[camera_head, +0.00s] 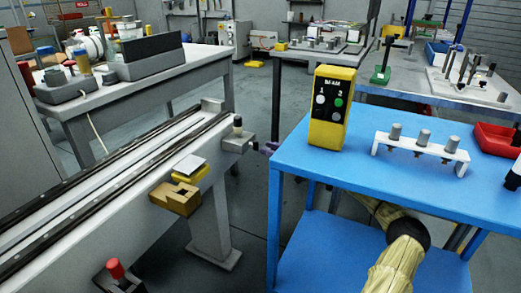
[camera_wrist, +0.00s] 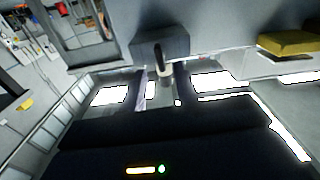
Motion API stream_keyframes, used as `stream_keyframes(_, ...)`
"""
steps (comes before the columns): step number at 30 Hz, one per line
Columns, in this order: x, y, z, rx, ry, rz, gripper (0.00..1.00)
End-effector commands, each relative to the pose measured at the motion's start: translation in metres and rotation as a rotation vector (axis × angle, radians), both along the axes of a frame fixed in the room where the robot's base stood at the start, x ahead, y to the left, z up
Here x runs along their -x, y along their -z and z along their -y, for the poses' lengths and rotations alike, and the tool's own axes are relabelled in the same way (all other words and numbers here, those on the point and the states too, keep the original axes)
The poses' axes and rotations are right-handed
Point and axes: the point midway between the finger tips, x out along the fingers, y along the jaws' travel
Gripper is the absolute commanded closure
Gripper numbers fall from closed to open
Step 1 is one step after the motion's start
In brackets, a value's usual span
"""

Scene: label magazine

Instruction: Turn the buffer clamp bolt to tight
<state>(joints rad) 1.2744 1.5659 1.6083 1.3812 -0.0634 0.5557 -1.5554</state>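A grey clamp block (camera_head: 236,143) sits at the near right end of the rail bench, with a black-topped upright knob (camera_head: 238,125) on it. I take this to be the buffer clamp; no label is readable. In the wrist view the grey block (camera_wrist: 172,42) is straight ahead, with a dark and pale bolt handle (camera_wrist: 160,62) sticking out. My gripper (camera_wrist: 161,76) is open, its two dark fingers on either side of the handle's line. I cannot tell if they touch it. In the head view only a small part of my gripper (camera_head: 264,148) shows, right beside the block.
A blue table (camera_head: 300,165) stands close on the right, above my arm, bearing a yellow two-button box (camera_head: 332,108) and a white rack (camera_head: 420,150). A yellow-brown bracket (camera_head: 175,197) juts from the rail bench. A red-knobbed fixture (camera_head: 116,272) is at front left.

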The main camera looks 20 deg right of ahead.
Motion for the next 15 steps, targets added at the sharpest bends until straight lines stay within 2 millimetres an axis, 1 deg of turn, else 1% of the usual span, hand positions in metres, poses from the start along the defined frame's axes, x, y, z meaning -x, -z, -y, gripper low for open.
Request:
stream_keyframes(1, -0.007, 0.002, -0.007, 0.001, -0.003, 0.000, 0.69)
stream_keyframes(6, -0.026, 0.001, -0.021, 0.001, -0.001, 0.001, 0.69)
stream_keyframes(10, -0.032, 0.000, -0.025, 0.000, 0.000, 0.000, 0.69)
stream_keyframes(15, -0.033, 0.000, -0.026, -0.001, 0.000, -0.001, 0.69)
